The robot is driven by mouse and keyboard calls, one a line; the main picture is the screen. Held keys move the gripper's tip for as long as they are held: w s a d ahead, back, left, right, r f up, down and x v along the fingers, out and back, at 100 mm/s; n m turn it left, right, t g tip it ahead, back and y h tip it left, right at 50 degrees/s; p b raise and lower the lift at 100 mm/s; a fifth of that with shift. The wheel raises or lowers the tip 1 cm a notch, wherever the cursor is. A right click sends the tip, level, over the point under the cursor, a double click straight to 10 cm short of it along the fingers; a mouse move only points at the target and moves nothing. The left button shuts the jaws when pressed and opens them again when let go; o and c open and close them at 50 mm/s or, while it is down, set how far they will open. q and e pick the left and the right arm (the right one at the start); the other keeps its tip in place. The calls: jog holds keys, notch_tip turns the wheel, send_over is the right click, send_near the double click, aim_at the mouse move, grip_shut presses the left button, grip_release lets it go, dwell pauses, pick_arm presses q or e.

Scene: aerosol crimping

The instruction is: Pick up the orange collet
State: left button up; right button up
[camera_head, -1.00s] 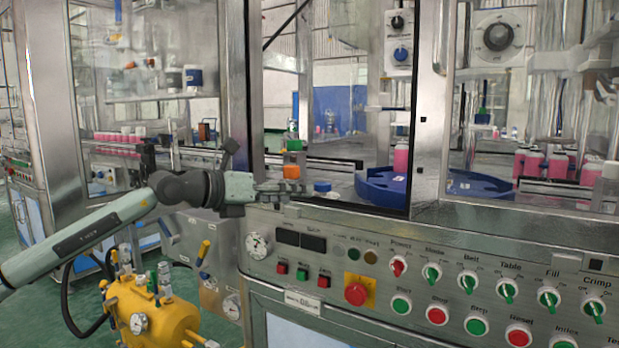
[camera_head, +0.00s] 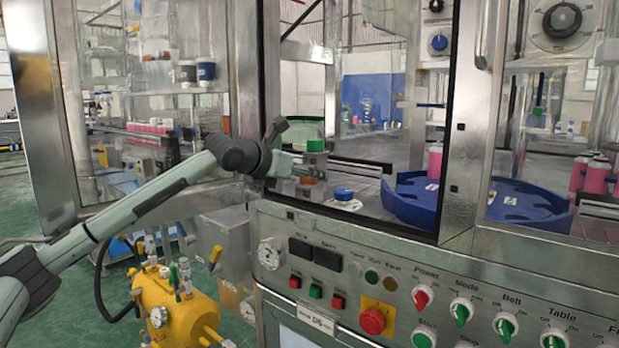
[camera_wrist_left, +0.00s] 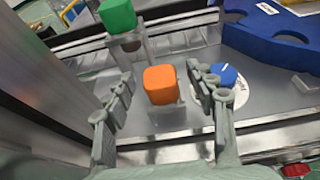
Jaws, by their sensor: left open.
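The orange collet (camera_wrist_left: 160,85) is a rounded block on a small stand, seen in the left wrist view. My left gripper (camera_wrist_left: 161,76) is open, with one finger on each side of the collet and a visible gap to both. In the head view my left gripper (camera_head: 312,168) reaches through the machine's opening and mostly hides the collet. My right gripper is in neither current view.
A green block (camera_wrist_left: 117,15) stands on a post just behind the collet. A blue cap on a white disc (camera_wrist_left: 226,76) lies close by the right finger. A blue rotary table (camera_head: 410,205) is further right. A metal frame post (camera_head: 258,90) borders the opening.

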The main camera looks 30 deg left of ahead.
pick_arm(q)
jog(key=shift+w+f, duration=0.2)
jog(key=shift+w, duration=0.25)
pick_arm(e)
jog(key=shift+f, duration=0.35)
pick_arm(q)
grip_shut()
notch_tip(320, 180, up, 9)
jog(key=shift+r, duration=0.55)
pick_arm(e)
jog(key=shift+s+d+f, duration=0.1)
jog(key=shift+s+f, duration=0.4)
jog(key=shift+f, duration=0.15)
